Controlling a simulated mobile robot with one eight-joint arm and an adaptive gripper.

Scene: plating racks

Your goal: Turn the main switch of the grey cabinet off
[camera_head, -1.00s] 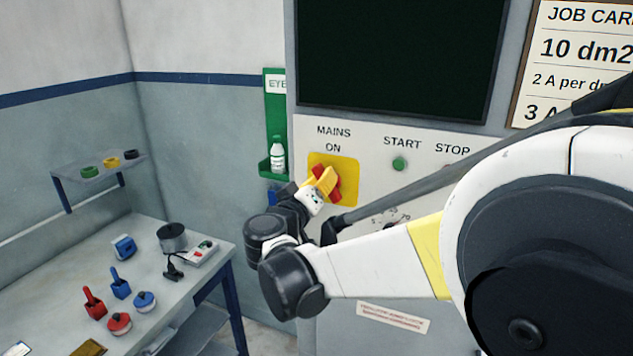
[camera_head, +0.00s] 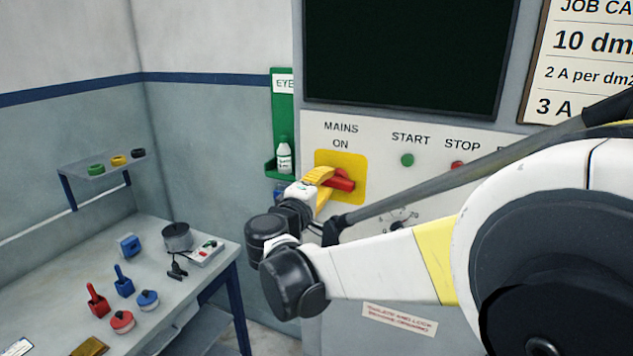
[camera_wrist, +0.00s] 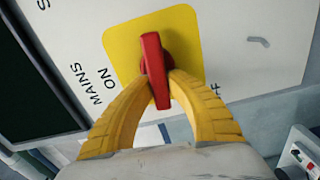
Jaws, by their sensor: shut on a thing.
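The grey cabinet's (camera_head: 384,255) main switch has a red handle (camera_head: 343,184) on a yellow plate (camera_head: 353,164), under the words MAINS ON. The handle lies nearly level across the plate in the head view. My gripper (camera_head: 325,178) has yellow fingers and is shut on the handle. In the wrist view, the red handle (camera_wrist: 152,48) stands between the two fingertips (camera_wrist: 159,79), and the yellow plate (camera_wrist: 122,42) is behind it. A letter F shows right of the plate there; the rest of that word is hidden by a finger.
The green START button (camera_head: 407,160) and red STOP button (camera_head: 457,166) are right of the switch. A green eyewash holder with a bottle (camera_head: 284,157) hangs at its left. A bench (camera_head: 205,285) with several small items stands at lower left. My arm covers the lower right.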

